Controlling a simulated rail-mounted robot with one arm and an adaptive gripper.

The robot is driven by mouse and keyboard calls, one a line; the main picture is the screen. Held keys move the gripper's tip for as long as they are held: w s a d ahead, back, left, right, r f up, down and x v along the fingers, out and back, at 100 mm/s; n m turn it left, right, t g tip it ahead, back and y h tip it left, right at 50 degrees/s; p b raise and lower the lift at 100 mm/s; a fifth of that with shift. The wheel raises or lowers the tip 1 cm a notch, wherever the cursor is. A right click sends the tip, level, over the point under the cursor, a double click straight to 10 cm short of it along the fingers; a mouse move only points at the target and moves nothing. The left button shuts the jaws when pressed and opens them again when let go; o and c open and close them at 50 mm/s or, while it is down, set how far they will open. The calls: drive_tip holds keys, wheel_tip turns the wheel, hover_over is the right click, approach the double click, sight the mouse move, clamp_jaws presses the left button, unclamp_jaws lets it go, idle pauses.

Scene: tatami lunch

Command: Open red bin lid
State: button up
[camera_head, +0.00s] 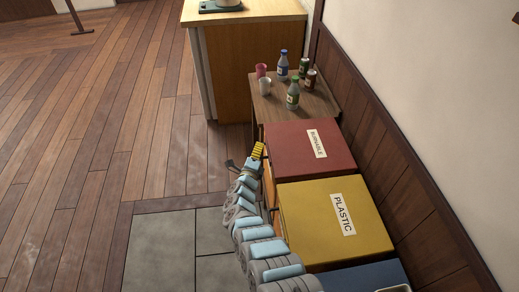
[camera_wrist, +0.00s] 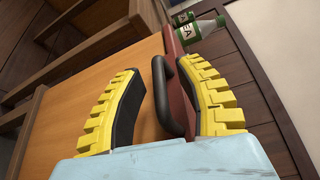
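The red bin's lid (camera_head: 300,150), labelled BURNABLE, lies flat and closed in the head view. In the wrist view the red lid (camera_wrist: 178,50) is seen edge-on, with a dark loop handle (camera_wrist: 170,97) on its front. My gripper (camera_head: 260,152) is at the left front side of the red bin. In the wrist view its yellow fingers with black pads (camera_wrist: 158,70) are open, and the handle is between them. The handle is closer to the right finger, with a gap to the left one. I cannot tell whether it touches the right finger.
A yellow bin (camera_head: 325,240) labelled PLASTIC and a blue bin (camera_head: 365,277) stand nearer than the red one. Behind it, a small table (camera_head: 270,108) holds several bottles and two cups. A wall (camera_head: 400,160) runs along the right. Open floor (camera_head: 110,140) lies left.

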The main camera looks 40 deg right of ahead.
drive_tip(key=shift+b+x, duration=1.5)
drive_tip(key=shift+c, duration=0.2)
drive_tip(key=shift+f, duration=0.1)
clamp_jaws()
